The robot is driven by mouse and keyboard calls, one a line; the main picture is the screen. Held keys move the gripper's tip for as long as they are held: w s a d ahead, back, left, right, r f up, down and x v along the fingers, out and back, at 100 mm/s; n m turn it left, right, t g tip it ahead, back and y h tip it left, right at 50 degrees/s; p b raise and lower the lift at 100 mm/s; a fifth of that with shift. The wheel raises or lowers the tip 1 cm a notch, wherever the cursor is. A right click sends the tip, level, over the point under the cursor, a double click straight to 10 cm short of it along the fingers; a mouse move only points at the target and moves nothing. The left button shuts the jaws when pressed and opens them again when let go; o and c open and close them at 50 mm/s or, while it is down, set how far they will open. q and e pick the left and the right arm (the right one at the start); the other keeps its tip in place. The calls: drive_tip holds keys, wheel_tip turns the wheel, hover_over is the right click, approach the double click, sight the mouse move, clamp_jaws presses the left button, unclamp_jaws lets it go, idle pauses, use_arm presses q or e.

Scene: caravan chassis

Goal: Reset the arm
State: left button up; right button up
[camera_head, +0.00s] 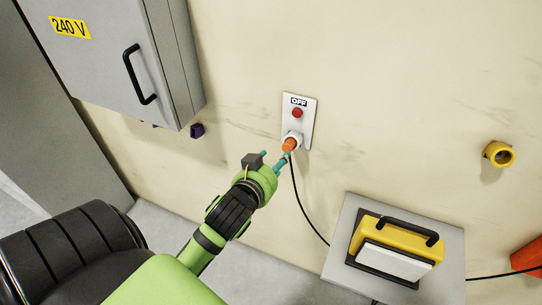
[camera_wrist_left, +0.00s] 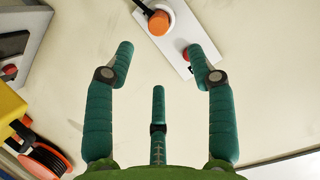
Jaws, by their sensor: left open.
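My left gripper (camera_head: 276,158) is in front of the wall, just below and left of the white switch plate (camera_head: 309,122). In the left wrist view its teal fingers (camera_wrist_left: 162,52) are spread open with nothing between them. An orange plug (camera_head: 289,145) sits in the socket at the lower part of the plate. In the wrist view the plug (camera_wrist_left: 158,22) is beyond the fingertips. A red button (camera_head: 297,112) is under an "OFF" label. One fingertip overlaps the plate in the wrist view; contact cannot be told. My right gripper is not in view.
A grey cabinet (camera_head: 108,35) marked 240 V hangs at upper left, with a black handle. A yellow device (camera_head: 398,241) rests on a grey stand (camera_head: 448,278) at lower right. A black cable (camera_head: 304,208) hangs below the plug. A yellow socket (camera_head: 498,154) protrudes from the right wall.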

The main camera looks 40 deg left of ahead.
use_arm(q)
drive_tip(key=shift+v, duration=0.75)
drive_tip(key=s+d+f+m+g+h+b, duration=0.1)
drive_tip(key=s+d+f+g, duration=0.15)
drive_tip(key=f, duration=1.45)
drive_tip(key=s+d+f+m+g+h+b, duration=0.1)
drive_tip(key=s+f+g+b, duration=0.15)
drive_tip(key=f, duration=1.35)
drive_tip(key=s+d+f+g+h, duration=0.15)
drive_tip(key=s+f+g, duration=0.25)
drive_tip(key=s+f, duration=0.95)
drive_tip(key=s+f+g, duration=0.1)
drive_tip(key=s+f, duration=0.4)
drive_tip(key=s, duration=0.3)
drive_tip(key=s+d+f+g+b, duration=0.1)
drive_tip(key=s+f+g, duration=0.1)
drive_tip(key=s+f, duration=0.3)
drive_tip(key=s, duration=0.3)
drive_tip(key=shift+d+f, duration=0.15)
drive_tip(key=shift+d, duration=0.1)
